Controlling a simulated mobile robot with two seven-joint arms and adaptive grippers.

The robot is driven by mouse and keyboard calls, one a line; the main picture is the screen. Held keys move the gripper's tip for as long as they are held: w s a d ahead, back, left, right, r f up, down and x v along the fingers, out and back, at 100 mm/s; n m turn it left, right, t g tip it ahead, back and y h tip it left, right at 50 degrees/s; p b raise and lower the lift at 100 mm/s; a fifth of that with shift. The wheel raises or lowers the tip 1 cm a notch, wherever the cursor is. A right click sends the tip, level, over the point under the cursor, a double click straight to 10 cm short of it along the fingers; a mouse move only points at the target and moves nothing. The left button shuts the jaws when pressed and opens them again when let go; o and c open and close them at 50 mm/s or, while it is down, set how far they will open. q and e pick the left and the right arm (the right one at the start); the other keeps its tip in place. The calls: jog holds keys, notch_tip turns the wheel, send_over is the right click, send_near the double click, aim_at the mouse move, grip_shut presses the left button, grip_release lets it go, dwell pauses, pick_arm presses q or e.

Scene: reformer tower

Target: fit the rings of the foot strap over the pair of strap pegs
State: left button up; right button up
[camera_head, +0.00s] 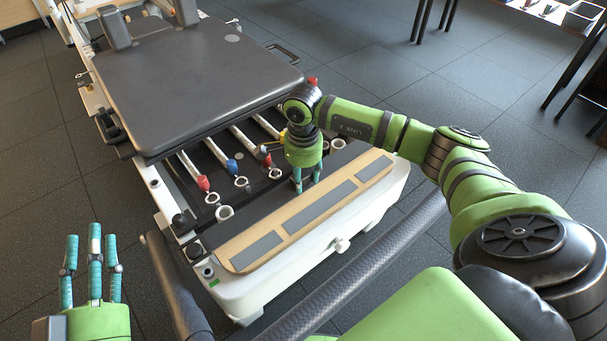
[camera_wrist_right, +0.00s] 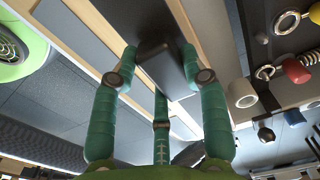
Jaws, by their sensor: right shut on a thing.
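My right gripper (camera_head: 306,180) points down at the inner edge of the wooden footplate. It is shut on a dark, block-like piece (camera_wrist_right: 160,62), seen between its fingers in the right wrist view. I cannot tell whether this piece is part of the foot strap, and no strap rings stand out. Two white round fittings (camera_head: 224,212) (camera_head: 337,144) stand at either side of the spring bay; I cannot tell whether they are the strap pegs. My left gripper (camera_head: 93,262) is open and empty at lower left, apart from the machine, its fingers spread.
The wooden footplate (camera_head: 262,250) with grey pads spans the machine's near end. Several springs with coloured ends, such as a red one (camera_head: 203,183) and a blue one (camera_head: 232,165), lie behind it. The black padded carriage (camera_head: 190,85) fills the far part. The floor at left is clear.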

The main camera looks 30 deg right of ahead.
aim_at(303, 176)
jog(key=shift+f+b, duration=0.3)
jog(key=shift+f, duration=0.15)
jog(key=o, duration=1.4)
jog(key=shift+r, duration=0.1)
jog(key=shift+c, duration=0.2)
notch_tip(303, 176, up, 12)
